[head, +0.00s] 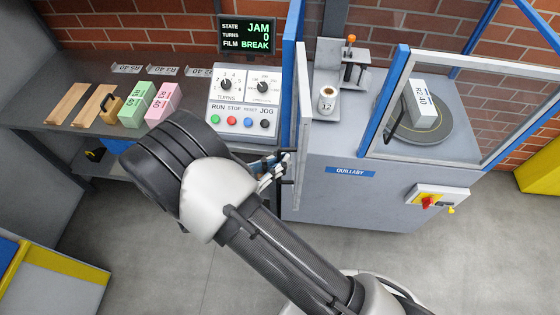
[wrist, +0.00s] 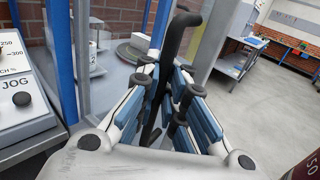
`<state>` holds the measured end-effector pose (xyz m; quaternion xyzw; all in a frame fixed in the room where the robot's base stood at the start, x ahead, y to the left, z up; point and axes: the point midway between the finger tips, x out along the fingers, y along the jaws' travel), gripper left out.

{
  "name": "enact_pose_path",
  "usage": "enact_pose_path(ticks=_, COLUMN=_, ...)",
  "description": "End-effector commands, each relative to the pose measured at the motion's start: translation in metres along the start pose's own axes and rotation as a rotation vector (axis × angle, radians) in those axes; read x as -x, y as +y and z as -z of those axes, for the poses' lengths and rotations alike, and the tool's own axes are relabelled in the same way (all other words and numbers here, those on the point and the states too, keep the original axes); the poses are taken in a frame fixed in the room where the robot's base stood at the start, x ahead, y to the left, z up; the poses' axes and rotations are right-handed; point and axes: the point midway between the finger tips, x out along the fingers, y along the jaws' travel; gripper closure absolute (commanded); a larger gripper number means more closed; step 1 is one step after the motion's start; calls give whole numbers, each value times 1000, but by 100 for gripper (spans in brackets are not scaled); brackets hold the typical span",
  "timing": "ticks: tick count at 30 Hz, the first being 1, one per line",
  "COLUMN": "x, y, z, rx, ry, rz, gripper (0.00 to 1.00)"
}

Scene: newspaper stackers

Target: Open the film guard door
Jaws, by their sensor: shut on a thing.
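The film guard door (head: 301,150) is a narrow clear panel seen almost edge-on, beside a blue post at the left front of the grey machine. It appears to stand out from the machine front. A black bar handle (wrist: 184,32) rises between my fingers in the wrist view. My gripper (head: 276,172) is at the door's left side in the head view. In the wrist view, my gripper (wrist: 168,88) is shut around the handle, its blue-padded fingers on both sides. The handle's lower part is partly hidden by the fingers.
The control panel (head: 243,100) stands left of the door; its screen (head: 247,36) reads JAM, TURNS 0, FILM BREAK. Open floor lies in front.

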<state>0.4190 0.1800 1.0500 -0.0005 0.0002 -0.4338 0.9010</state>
Motion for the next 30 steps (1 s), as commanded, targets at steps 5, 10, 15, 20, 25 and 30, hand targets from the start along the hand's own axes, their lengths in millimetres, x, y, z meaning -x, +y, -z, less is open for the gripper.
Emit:
enact_pose_path(ticks=5, x=0, y=-2, z=1, rx=9, ry=1, rz=3, gripper=100)
enact_pose_path(ticks=10, x=0, y=-1, z=2, rx=9, ry=1, rz=3, gripper=100)
enact_pose_path(ticks=15, x=0, y=-1, z=2, rx=10, ry=2, rz=3, gripper=100)
enact_pose_path(ticks=20, x=0, y=-1, z=2, rx=10, ry=2, rz=3, gripper=90)
enact_pose_path(ticks=25, x=0, y=-1, z=1, rx=7, ry=2, rz=1, gripper=79)
enact_pose_path(ticks=30, x=0, y=0, z=1, rx=4, ry=1, rz=1, gripper=70)
